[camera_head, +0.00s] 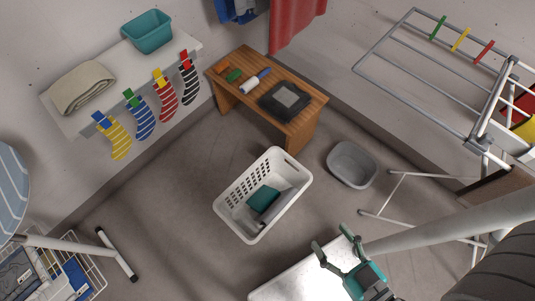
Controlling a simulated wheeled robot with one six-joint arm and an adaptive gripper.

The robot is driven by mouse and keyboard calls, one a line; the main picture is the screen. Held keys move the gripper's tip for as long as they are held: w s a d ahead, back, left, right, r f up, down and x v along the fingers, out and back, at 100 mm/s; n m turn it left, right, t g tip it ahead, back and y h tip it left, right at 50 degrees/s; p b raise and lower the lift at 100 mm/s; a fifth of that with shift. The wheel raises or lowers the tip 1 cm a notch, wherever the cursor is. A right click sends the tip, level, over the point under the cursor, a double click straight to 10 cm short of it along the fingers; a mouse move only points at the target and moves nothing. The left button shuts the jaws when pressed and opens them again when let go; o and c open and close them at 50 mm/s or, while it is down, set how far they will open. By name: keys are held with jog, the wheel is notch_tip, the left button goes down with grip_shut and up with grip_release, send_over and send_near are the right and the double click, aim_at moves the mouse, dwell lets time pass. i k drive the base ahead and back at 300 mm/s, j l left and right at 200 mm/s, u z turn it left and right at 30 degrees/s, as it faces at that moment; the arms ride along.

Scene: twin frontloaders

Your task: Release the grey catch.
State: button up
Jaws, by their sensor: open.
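My gripper (329,235) is in the lower middle, with teal and dark parts. Its two fingers are spread apart with nothing between them. It is above or near the far edge of a white flat surface (290,282); the height cannot be told. A small grey fitting (479,144) sits at the near corner of the wire drying rack (400,108) on the right. I cannot tell for sure that it is the grey catch. My gripper is well apart from it, to its lower left.
A white laundry basket (228,207) with a teal item and a grey basin (349,168) stand on the floor. A wooden bench (302,127) stands behind. Striped socks (145,121) hang from a shelf (194,51) at left. White rack legs (435,175) stand at right.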

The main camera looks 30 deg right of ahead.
aim_at(478, 145)
jog(key=k, duration=0.8)
jog(key=z, duration=2.1)
jog(key=k+j+u, duration=0.15)
jog(key=j, duration=0.6)
jog(key=j+u, duration=0.15)
jog(key=j, duration=0.6)
